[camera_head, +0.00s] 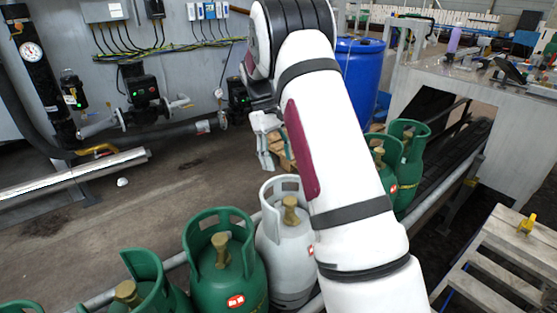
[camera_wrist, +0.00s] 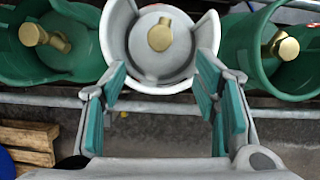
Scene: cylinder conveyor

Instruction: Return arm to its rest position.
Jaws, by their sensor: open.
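A light grey gas cylinder (camera_head: 287,240) with a brass valve stands upright in a row among green cylinders. Its collar and valve also show in the wrist view (camera_wrist: 147,74), at the top centre. My gripper (camera_head: 268,147) shows in the head view just beyond and above the grey cylinder, partly hidden by my arm. In the wrist view my gripper (camera_wrist: 162,78) has its two teal-padded fingers spread, with nothing held between them. The fingers point toward the grey collar; whether they touch it I cannot tell.
Green cylinders (camera_head: 232,280) stand left of the grey one, and others (camera_head: 409,170) stand right, behind my arm. A blue barrel (camera_head: 358,80) stands beyond. A wooden pallet (camera_wrist: 28,141) lies at lower left in the wrist view. Open floor (camera_head: 175,195) lies toward the piped wall.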

